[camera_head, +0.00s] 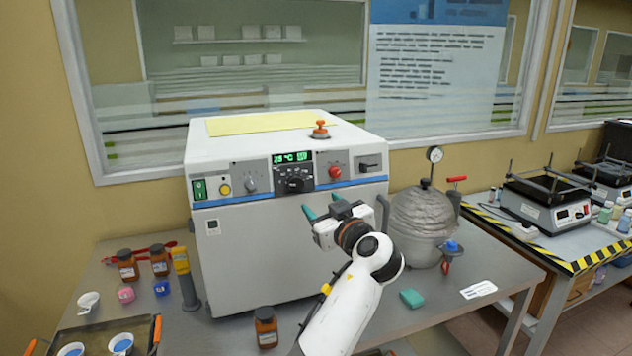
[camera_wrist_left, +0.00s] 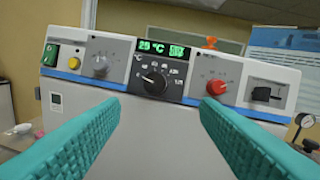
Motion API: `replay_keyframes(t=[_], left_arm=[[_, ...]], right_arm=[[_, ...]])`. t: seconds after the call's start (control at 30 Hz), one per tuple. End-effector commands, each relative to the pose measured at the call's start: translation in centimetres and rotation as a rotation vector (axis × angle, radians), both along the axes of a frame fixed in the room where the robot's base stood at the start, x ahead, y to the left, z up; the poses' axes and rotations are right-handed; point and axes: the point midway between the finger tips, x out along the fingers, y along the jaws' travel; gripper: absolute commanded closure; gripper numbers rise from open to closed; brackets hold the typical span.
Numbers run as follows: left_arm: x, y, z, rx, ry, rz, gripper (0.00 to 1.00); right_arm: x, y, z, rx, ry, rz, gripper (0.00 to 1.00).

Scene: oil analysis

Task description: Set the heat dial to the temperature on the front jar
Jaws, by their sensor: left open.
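The black heat dial (camera_head: 295,184) is on the front panel of the white-grey heating unit (camera_head: 260,255), under a green display (camera_head: 290,158). In the left wrist view the dial (camera_wrist_left: 154,83) sits between my fingers, ringed by white markings. The display (camera_wrist_left: 163,48) shows twenty-something °C; its second digit is unclear. The front jar (camera_head: 266,327) is brown with a dark lid and stands before the unit; its label is too small to read. My left gripper (camera_head: 321,203) is open and empty, in front of the panel and apart from the dial. My right gripper is not in view.
A grey knob (camera_head: 250,184) and a red knob (camera_head: 335,172) flank the dial. Brown jars (camera_head: 127,265) and small cups stand at left. A wrapped vessel with a gauge (camera_head: 435,155) stands right of the unit. A teal block (camera_head: 411,298) lies on the table.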

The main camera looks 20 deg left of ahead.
Motion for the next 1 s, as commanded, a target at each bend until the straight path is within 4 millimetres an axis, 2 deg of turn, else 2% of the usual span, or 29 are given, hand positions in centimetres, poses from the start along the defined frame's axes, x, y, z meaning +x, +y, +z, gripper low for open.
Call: replay_keyframes(t=[0.17,0.3,0.6,1.0], left_arm=[[1.9,1.7,0.4,0.005,0.004,0.004,0.44],[4.2,3.6,0.5,0.007,0.005,0.003,0.44],[7.9,6.5,0.1,0.004,0.006,0.0,0.44],[9.1,7.5,-0.2,0.003,0.004,-0.002,0.44]], right_arm=[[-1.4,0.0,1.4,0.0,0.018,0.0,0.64],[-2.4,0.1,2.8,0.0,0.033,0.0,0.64],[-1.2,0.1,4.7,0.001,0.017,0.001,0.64],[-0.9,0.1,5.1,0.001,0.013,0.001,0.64]])
